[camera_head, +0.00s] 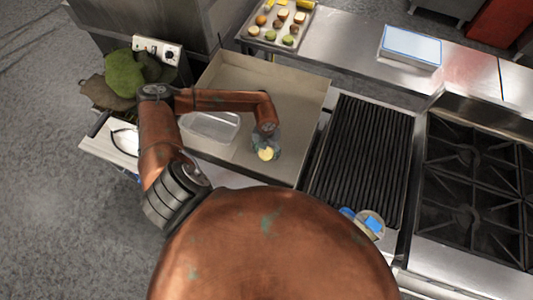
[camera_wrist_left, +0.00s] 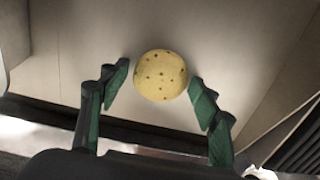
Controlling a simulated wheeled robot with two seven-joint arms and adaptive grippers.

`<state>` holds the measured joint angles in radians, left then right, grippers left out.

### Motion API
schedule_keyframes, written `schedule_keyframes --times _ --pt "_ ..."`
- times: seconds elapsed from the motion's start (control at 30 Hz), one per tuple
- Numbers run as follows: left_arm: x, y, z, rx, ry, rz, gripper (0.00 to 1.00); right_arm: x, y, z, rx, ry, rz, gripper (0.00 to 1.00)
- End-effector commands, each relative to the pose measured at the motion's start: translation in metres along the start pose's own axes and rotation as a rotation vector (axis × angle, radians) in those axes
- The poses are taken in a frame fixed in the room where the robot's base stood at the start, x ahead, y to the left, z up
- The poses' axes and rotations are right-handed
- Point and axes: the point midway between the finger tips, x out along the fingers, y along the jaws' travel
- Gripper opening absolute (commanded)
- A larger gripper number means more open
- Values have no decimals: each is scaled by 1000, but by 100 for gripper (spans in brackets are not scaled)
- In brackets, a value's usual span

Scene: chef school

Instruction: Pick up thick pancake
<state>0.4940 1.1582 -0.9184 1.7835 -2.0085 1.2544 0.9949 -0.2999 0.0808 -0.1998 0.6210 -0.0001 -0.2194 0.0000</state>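The thick pancake (camera_head: 267,154) is a small round pale-yellow piece on the flat metal surface (camera_head: 235,75) left of the ribbed grill. In the left wrist view the pancake (camera_wrist_left: 160,75) shows brown specks and lies between and just beyond the fingertips. My left gripper (camera_head: 266,146) is right at the pancake, partly hiding it. In the left wrist view its green fingers (camera_wrist_left: 160,92) are spread, with a gap on both sides of the pancake. I cannot tell the exact height of the fingers above the surface.
A clear plastic container (camera_head: 212,127) stands left of the pancake under my left arm. The ribbed grill (camera_head: 362,150) and a burner stove (camera_head: 475,190) are to the right. A food tray (camera_head: 282,22) and a white-blue box (camera_head: 411,46) are at the back. Low walls edge the metal surface.

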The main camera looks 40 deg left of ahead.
Motion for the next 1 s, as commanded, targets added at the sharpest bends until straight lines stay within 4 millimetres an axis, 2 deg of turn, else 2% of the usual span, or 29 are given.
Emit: schedule_keyframes --times 0.07,0.47,0.77,0.87,1.0 --pt "0 0 0 0 0 0 50 0 -2 0 1 0 -2 83" --pt "0 0 0 0 0 0 22 0 -4 0 2 -1 -5 83" --pt "-5 0 1 -1 -1 0 22 1 -2 1 0 -2 -2 83" --pt "-13 0 1 0 -1 0 22 2 0 1 0 -2 0 83" --pt "-34 0 0 1 -3 1 22 4 1 2 -1 -3 1 83"
